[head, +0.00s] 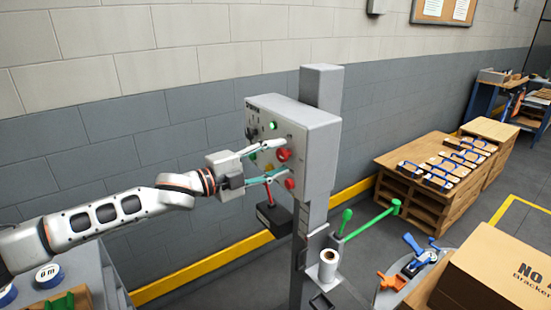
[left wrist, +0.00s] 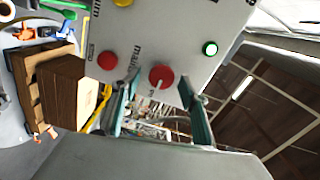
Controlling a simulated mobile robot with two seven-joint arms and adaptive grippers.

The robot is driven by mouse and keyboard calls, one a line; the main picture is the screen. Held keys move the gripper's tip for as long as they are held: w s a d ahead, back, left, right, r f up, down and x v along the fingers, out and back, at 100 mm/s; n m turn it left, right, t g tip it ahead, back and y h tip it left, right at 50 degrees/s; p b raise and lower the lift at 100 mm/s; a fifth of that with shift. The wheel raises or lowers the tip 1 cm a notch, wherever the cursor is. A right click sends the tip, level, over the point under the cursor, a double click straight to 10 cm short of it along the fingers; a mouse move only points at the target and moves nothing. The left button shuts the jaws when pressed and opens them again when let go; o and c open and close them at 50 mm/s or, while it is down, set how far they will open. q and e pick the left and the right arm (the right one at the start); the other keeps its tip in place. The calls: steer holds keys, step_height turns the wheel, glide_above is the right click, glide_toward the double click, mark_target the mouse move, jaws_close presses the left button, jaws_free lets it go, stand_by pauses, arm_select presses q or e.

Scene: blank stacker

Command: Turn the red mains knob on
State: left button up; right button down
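The red mains knob (head: 284,154) is on the face of a grey control box (head: 318,135) on a post. In the left wrist view the knob (left wrist: 161,77) is round, with a pale pointer line slanting across it. My left gripper (head: 281,159) is open and faces the box. In the left wrist view its two teal fingers (left wrist: 160,92) stand on either side of the knob, with visible gaps. I cannot tell whether the tips reach past the knob's rim. My right gripper is in neither view.
A second red control (left wrist: 107,61), a lit green light (left wrist: 210,48) and a yellow control (left wrist: 122,2) share the panel. Green-ended levers (head: 368,222) stick out beside the post. A wooden pallet bench (head: 415,190) stands to the right.

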arm_select(q)
steer(key=v, duration=1.2)
steer(key=s+d+f+n+t+y, duration=0.1)
steer(key=s+d+f+n, duration=0.15)
steer(key=f, duration=0.35)
steer(key=s+d+f+n, duration=0.1)
steer(key=s+f+n, duration=0.1)
steer(key=f+n, duration=0.3)
steer(key=s+d+f+n+t+y, duration=0.1)
steer(key=s+d+f+n, duration=0.15)
steer(key=f, duration=0.45)
steer(key=s+a+f+n+y, duration=0.3)
steer(key=s+a+f+n, duration=0.1)
steer(key=f, duration=0.5)
steer(key=s+a+f+n+g+y, duration=0.1)
steer(key=s+a+f+n+y, duration=0.2)
steer(key=s+a+f, duration=0.3)
steer(key=s+a+f+n+y, duration=0.3)
steer(key=s+a+f+n, duration=0.2)
steer(key=s+f, duration=0.4)
step_height(320, 180, down, 3)
steer(key=shift+s+a+r+g+y, duration=0.15)
steer(key=shift+s+a+g+y, duration=0.15)
steer(key=shift+g+y, duration=0.1)
